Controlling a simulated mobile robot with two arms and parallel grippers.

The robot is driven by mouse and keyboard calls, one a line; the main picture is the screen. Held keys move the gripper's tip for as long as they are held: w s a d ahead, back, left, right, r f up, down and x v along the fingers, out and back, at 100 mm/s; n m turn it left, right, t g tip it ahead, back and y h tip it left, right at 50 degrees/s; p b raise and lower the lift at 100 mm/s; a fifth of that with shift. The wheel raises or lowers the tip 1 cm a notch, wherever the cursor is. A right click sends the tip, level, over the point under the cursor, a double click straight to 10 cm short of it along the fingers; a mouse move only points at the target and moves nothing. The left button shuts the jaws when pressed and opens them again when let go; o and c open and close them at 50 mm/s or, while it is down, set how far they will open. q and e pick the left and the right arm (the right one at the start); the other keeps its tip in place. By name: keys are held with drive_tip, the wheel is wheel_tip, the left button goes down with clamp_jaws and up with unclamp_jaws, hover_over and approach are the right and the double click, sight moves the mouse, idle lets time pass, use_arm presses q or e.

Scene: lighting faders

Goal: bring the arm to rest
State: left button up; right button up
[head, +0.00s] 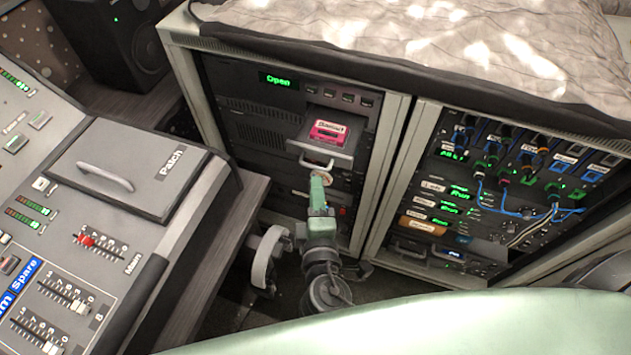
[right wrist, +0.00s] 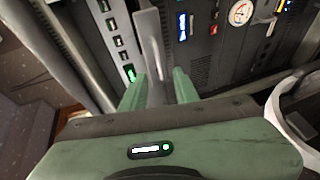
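My right gripper (head: 317,178) is green and reaches up to the front of an open drawer (head: 325,148) in the left rack. In the right wrist view its two fingers (right wrist: 159,77) stand apart, with the drawer's pale handle (right wrist: 150,42) showing between and beyond their tips. A gap shows on each side of the handle; I cannot tell how deep it lies between the fingers. The handle also shows in the head view (head: 316,164). A pink cassette-like item (head: 328,132) lies in the drawer. My left gripper is not in view.
A lit display (head: 278,80) above the drawer reads "Open". The mixing desk (head: 105,255) with its Patch lid (head: 130,170) stands left. The right rack (head: 480,190) has blue cables (head: 525,212). A cloth (head: 420,35) covers the rack tops. A black speaker (head: 113,40) stands behind.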

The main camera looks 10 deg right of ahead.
drive_tip(key=shift+s+r, duration=0.1)
drive_tip(key=shift+s, duration=0.25)
drive_tip(key=s+d+f+m+g+y, duration=0.1)
drive_tip(key=s+f+g, duration=0.25)
drive_tip(key=f, duration=0.75)
drive_tip(key=s+f+m+g+y, duration=0.15)
drive_tip(key=s+f, duration=0.35)
drive_tip(key=f, duration=0.7)
drive_tip(key=s+d+f+m+g+y, duration=0.1)
drive_tip(key=s+f+g, duration=0.25)
drive_tip(key=f, duration=0.75)
use_arm(q)
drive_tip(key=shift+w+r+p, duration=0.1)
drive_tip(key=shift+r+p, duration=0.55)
drive_tip(key=shift+p, duration=0.05)
use_arm(e)
drive_tip(key=s+d+f+m+g, duration=0.3)
drive_tip(key=s+d+f, duration=0.3)
drive_tip(key=s, duration=0.5)
drive_tip(key=s+d+f+m+g, duration=0.3)
drive_tip(key=s+d+f+m, duration=0.2)
drive_tip(key=s+f, duration=0.3)
drive_tip(key=s+m, duration=0.1)
drive_tip(key=s, duration=0.2)
drive_tip(key=shift+d+f, duration=0.15)
drive_tip(key=shift+d, duration=0.2)
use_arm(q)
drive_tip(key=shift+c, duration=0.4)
use_arm(e)
drive_tip(key=shift+h, duration=0.25)
